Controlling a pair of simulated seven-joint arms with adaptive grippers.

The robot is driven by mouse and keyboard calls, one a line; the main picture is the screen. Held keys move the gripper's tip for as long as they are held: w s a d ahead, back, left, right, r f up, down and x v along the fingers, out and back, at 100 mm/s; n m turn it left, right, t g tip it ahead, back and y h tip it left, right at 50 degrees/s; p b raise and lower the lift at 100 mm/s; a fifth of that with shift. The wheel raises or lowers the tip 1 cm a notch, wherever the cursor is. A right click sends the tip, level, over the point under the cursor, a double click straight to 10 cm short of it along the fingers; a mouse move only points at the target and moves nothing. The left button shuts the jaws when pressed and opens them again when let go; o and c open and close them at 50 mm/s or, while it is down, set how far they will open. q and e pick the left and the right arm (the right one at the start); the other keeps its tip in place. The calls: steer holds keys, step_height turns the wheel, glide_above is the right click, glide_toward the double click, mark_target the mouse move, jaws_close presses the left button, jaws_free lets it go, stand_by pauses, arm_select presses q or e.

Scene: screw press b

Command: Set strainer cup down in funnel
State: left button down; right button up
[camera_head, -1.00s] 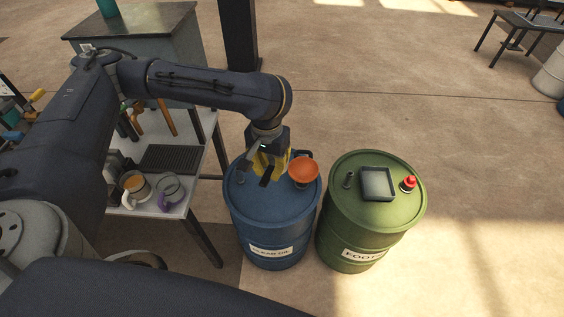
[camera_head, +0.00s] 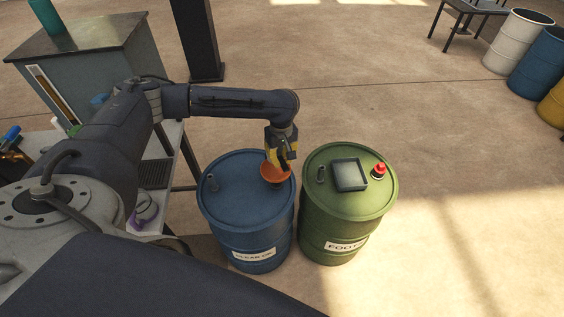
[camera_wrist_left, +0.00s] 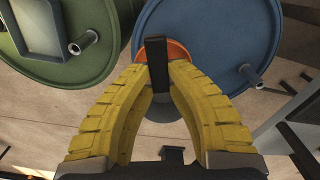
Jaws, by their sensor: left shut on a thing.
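The orange funnel (camera_head: 266,176) sits on top of the blue drum (camera_head: 222,200), near its right rim. My left gripper (camera_head: 283,162) is above the funnel with its yellow fingers closed. In the left wrist view, its fingertips (camera_wrist_left: 162,64) pinch a black upright handle (camera_wrist_left: 158,58). A grey rounded part (camera_wrist_left: 163,110), seemingly the strainer cup, shows between the fingers below the handle. The funnel's orange rim also shows behind the fingertips (camera_wrist_left: 178,49). The fingers hide much of the cup, so I cannot tell whether it touches the funnel. My right gripper is not in view.
A green drum (camera_head: 345,208) stands close on the right, with a square grey tray (camera_head: 350,174) and a red-capped fitting (camera_head: 379,170) on top. A small spout (camera_head: 213,184) rises from the blue drum's left side. A table (camera_head: 178,148) stands left.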

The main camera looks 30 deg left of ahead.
arm_select(q)
steer(key=shift+f, duration=0.1)
stand_by(0.4)
steer(key=shift+f, duration=2.4)
steer(key=shift+f, duration=0.45)
steer(key=shift+f, duration=0.8)
steer(key=shift+f, duration=0.25)
steer(key=shift+f, duration=0.5)
steer(key=c, duration=1.3)
jaws_free()
